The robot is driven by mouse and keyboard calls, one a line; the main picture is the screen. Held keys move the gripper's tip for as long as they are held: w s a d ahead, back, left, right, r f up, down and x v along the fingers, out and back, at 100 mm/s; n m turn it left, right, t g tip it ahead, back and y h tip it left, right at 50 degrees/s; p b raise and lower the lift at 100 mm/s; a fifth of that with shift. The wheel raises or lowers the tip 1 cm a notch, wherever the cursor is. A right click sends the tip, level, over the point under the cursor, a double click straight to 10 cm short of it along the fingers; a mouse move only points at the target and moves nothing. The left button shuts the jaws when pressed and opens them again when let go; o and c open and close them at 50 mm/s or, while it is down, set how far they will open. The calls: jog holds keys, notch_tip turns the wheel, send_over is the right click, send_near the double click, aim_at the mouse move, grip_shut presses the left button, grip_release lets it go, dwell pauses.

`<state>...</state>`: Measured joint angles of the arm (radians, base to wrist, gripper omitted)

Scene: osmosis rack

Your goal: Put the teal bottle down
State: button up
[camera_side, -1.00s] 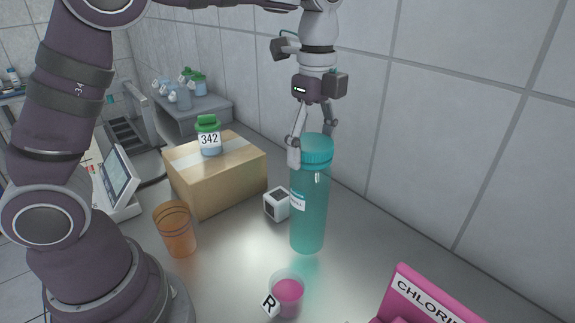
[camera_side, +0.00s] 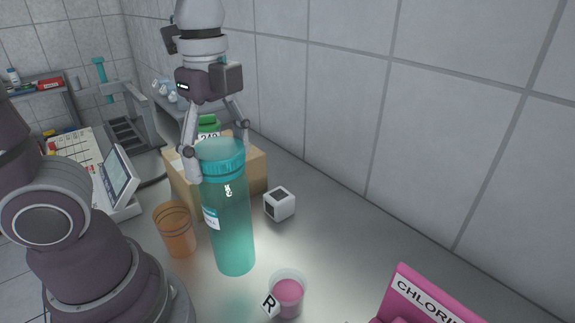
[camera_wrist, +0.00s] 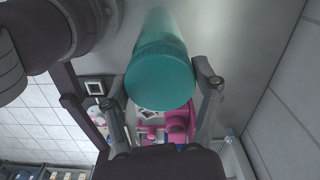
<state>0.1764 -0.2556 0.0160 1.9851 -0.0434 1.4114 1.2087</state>
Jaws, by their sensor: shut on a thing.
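The tall teal bottle (camera_side: 229,225) with a teal cap is in the side view, left of centre, close to upright with a slight tilt. My gripper (camera_side: 219,153) is shut on it at the cap, one finger on each side. In the wrist view the bottle's cap (camera_wrist: 160,80) sits between the two fingertips (camera_wrist: 163,92), with the body stretching away above it. The bottle's base shows in the side view in front of the grey bench top, and I cannot tell whether it touches.
An orange cup (camera_side: 176,230) stands just left of the bottle. A cardboard box (camera_side: 255,172) bearing a green-capped bottle (camera_side: 208,126) is behind it. A white cube (camera_side: 279,204), a cup of pink liquid (camera_side: 287,292) and a pink chlorine container (camera_side: 425,300) stand to the right. Bench right of the cube (camera_side: 335,230) is clear.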

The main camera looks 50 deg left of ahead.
jog(key=w+a+n, duration=0.2)
jog(key=w+n, duration=0.8)
jog(key=w, duration=0.5)
jog(key=s+d+f+n, duration=0.3)
jog(key=d+f+n, duration=0.2)
jog(key=d, duration=0.1)
jog(key=s+a+r, duration=0.5)
jog(key=a+r, duration=0.1)
jog(key=a, duration=0.2)
jog(key=shift+a+r, duration=0.15)
jog(key=shift+r, duration=0.1)
jog(key=f, duration=0.7)
jog(key=shift+s+f, duration=0.1)
jog(key=shift+s, duration=0.2)
jog(key=shift+f, duration=0.2)
